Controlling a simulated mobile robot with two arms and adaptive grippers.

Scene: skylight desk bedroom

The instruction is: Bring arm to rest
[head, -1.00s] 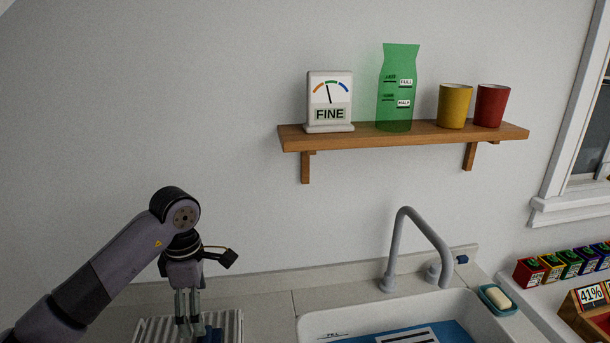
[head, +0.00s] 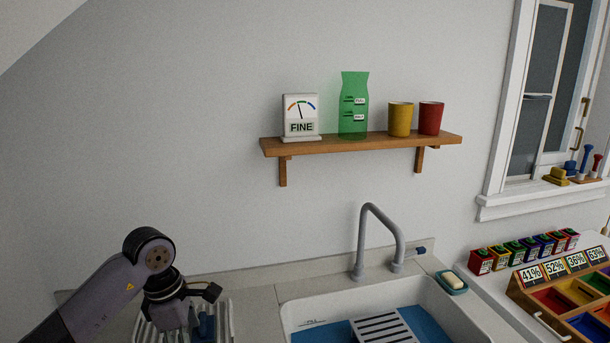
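My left arm comes in from the lower left. Its gripper (head: 176,318) points down over a ribbed light rack (head: 224,320) on the counter left of the sink. The fingertips run into the bottom edge of the picture, so I cannot tell whether they are open or shut. A small dark blue thing (head: 204,326) shows right beside the gripper; I cannot tell whether they touch. My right gripper is not in view.
The sink (head: 290,318) with a grey tap (head: 360,240) lies right of the arm. A wooden shelf (head: 360,143) holds a gauge, green jug and two cups. A soap dish (head: 451,287) and several coloured boxes (head: 482,261) stand at right. The wall above the arm is clear.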

